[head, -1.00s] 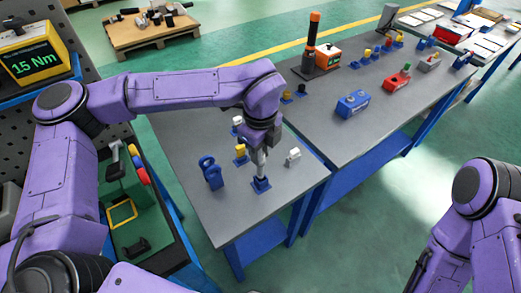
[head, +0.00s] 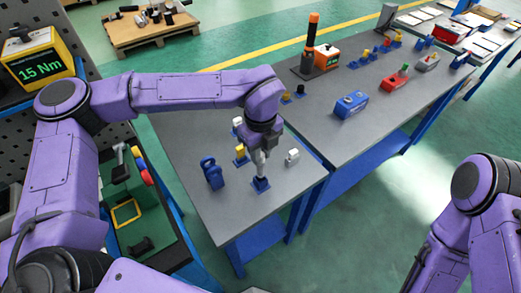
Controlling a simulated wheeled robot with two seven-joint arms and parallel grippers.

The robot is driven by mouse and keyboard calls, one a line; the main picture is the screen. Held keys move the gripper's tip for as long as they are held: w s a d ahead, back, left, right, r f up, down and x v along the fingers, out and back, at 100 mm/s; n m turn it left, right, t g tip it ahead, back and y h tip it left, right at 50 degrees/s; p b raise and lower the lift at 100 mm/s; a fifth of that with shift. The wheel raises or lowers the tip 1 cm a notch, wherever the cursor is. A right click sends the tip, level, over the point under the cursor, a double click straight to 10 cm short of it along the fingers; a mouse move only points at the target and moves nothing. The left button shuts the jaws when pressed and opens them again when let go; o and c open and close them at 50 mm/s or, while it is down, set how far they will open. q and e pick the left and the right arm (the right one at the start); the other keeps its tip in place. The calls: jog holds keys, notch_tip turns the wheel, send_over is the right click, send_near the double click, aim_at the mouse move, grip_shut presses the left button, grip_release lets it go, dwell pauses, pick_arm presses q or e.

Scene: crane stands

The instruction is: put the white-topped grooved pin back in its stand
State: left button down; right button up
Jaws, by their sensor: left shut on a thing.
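My left gripper (head: 261,158) points down over the front part of the near grey table. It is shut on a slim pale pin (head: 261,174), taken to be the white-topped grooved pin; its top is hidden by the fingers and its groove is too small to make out. A small blue stand (head: 261,186) is directly below the gripper. The pin's lower end meets or overlaps the stand in the picture; how deep it sits I cannot tell. My right arm shows at the lower right, but its gripper is not visible.
A yellow-topped piece in a blue stand (head: 240,153) and a white piece (head: 292,157) flank the gripper. A blue ringed object (head: 211,172) stands to the left. Another white-topped piece (head: 237,123) is farther back. The table's front is clear.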

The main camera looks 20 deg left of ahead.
pick_arm(q)
jog(key=shift+f+b, duration=1.6)
jog(key=shift+f, duration=0.8)
jog(key=c, duration=0.9)
grip_release()
jog(key=shift+o, duration=0.2)
notch_tip(320, 180, up, 5)
jog(key=p, duration=0.4)
